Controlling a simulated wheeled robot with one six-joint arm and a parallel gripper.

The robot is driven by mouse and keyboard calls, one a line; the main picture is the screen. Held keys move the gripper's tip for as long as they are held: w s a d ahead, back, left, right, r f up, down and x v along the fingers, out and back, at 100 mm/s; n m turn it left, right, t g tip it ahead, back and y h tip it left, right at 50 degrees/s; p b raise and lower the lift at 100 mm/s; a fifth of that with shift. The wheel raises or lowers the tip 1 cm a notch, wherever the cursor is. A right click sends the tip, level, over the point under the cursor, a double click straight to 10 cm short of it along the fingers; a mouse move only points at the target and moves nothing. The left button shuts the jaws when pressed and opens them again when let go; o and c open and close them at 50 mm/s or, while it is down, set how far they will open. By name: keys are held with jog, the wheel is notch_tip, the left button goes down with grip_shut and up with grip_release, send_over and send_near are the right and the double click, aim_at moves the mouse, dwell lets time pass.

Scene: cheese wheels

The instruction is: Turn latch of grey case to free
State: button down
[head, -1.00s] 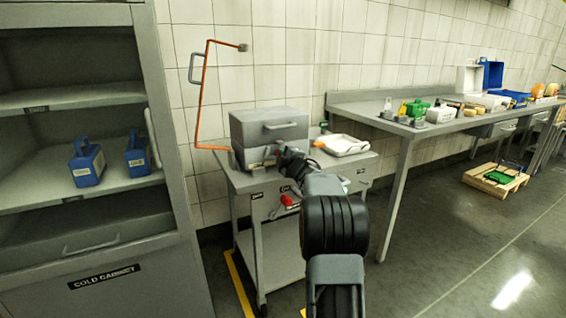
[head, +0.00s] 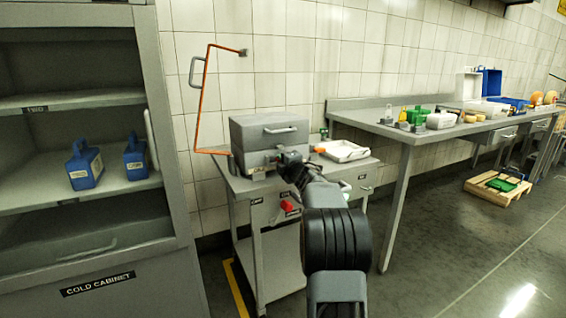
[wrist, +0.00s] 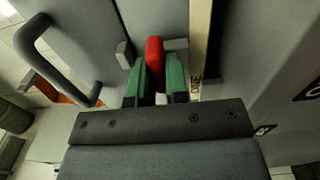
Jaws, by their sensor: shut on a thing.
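The grey case (head: 262,132) stands on a grey trolley, with a handle on its front. In the wrist view the case's grey front (wrist: 80,20) and its handle (wrist: 50,60) are at the left. The red latch (wrist: 154,58) stands upright between the green fingertips of my gripper (wrist: 158,80), which is shut on it. In the head view my gripper (head: 283,160) is at the lower right of the case front. The arm hides part of the case there, and the latch cannot be made out.
The trolley (head: 240,188) has a red-handled part (head: 290,206) on its front and a white tray (head: 343,151) on top. A cold cabinet (head: 100,260) is at the left, a long bench (head: 390,124) at the right.

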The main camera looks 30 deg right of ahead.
jog(key=c, duration=1.1)
grip_release()
jog(key=s, duration=0.4)
jog(key=s+a, duration=0.1)
jog(key=s, duration=0.4)
jog(key=s+a+p, duration=0.1)
jog(key=s, duration=0.3)
jog(key=shift+s, duration=0.35)
